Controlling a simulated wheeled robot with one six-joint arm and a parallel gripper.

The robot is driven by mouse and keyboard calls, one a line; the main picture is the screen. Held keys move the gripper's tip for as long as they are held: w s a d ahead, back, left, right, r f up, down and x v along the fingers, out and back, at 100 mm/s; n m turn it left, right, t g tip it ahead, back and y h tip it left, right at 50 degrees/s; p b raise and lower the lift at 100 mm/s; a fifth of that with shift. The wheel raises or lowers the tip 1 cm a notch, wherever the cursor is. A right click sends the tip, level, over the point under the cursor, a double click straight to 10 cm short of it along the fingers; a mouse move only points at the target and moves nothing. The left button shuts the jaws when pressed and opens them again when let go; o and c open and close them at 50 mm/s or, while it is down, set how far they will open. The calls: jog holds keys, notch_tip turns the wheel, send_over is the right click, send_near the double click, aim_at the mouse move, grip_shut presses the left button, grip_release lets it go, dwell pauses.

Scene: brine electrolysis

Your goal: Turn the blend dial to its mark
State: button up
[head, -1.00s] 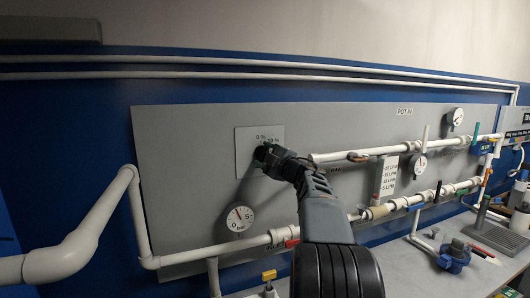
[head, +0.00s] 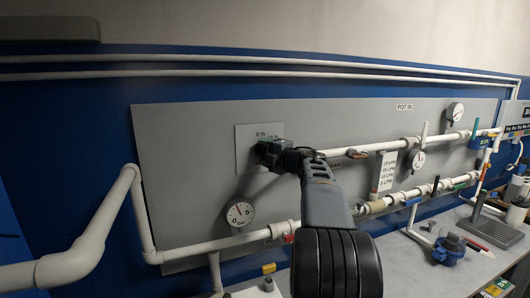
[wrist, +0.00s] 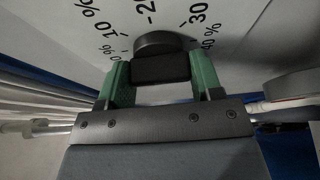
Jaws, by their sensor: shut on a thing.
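The blend dial (wrist: 158,43) is a dark round knob on a pale scale plate (head: 245,136). In the wrist view it stands between the two green fingers of my gripper (wrist: 161,70), which is shut on it. Printed numbers 10 %, 20, 30 and 40 % curve around the dial's far side. I cannot make out a pointer or the target mark. In the head view my gripper (head: 268,150) covers the dial at the plate's lower right.
A round gauge (head: 240,214) sits below the plate. White pipes (head: 370,149) with valves run along the grey panel to the right. A pump-like blue part (head: 449,250) and tools lie on the bench at the lower right.

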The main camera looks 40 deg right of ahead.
dwell(0.3)
jog(key=o, duration=0.9)
jog(key=s+b, duration=0.1)
jog(key=s, duration=0.3)
jog(key=s+d+b, duration=0.1)
jog(key=s, duration=0.4)
jog(key=s+d+b, duration=0.1)
jog(key=s, duration=0.3)
jog(key=shift+s, duration=0.35)
